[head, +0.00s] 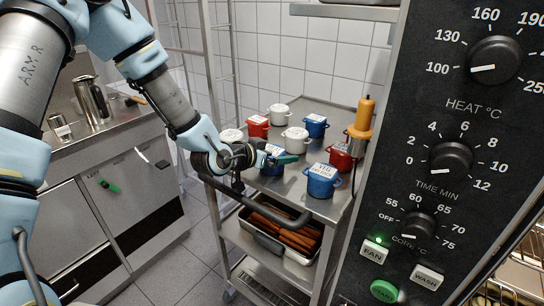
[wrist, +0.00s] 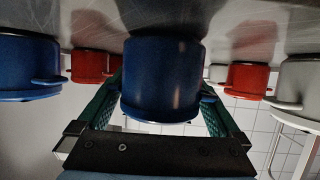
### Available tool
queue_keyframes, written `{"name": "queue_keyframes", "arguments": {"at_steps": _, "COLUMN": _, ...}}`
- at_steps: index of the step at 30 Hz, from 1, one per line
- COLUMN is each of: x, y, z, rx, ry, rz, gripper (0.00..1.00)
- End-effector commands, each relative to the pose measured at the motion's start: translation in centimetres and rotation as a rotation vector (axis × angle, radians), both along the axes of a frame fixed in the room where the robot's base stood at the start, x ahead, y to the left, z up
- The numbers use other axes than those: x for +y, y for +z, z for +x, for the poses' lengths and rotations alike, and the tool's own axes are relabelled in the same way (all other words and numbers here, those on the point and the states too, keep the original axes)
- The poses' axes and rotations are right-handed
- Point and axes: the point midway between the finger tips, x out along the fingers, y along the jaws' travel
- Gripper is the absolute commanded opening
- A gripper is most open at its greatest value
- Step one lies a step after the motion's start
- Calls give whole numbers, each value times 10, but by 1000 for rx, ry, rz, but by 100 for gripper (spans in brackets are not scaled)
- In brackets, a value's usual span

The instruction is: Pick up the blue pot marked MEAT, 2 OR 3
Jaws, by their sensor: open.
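A blue pot (head: 270,165) with a white label on its lid stands on the trolley top, partly hidden by my gripper (head: 275,158); I cannot read its label surely. In the wrist view, which looks upside down, this blue pot (wrist: 162,75) sits between the two green fingers of my open gripper (wrist: 162,112). A gap shows at the fingers, so I cannot tell whether they touch it. Another blue pot (head: 322,184) stands front right, its label seeming to read VEG. A third blue pot (head: 316,129) stands at the back.
Red pots (head: 257,130) and cream pots (head: 295,143) stand close around on the trolley (head: 310,211). A tray of long orange-brown food (head: 265,238) is below. The oven panel (head: 455,110) borders the right; a steel counter (head: 90,145) is left.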

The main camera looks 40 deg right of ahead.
Motion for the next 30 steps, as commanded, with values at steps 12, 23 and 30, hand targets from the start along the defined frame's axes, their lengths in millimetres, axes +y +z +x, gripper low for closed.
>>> {"name": "queue_keyframes", "arguments": {"at_steps": 12, "x": -1, "y": -1, "z": 0, "rx": 0, "ry": 1, "rz": 0, "gripper": 80}}
{"name": "queue_keyframes", "arguments": {"at_steps": 23, "x": -1, "y": -1, "z": 0, "rx": 0, "ry": 1, "rz": 0, "gripper": 39}}
{"name": "queue_keyframes", "arguments": {"at_steps": 30, "x": -1, "y": 0, "z": 0, "rx": -1, "ry": 1, "rz": -1, "gripper": 12}}
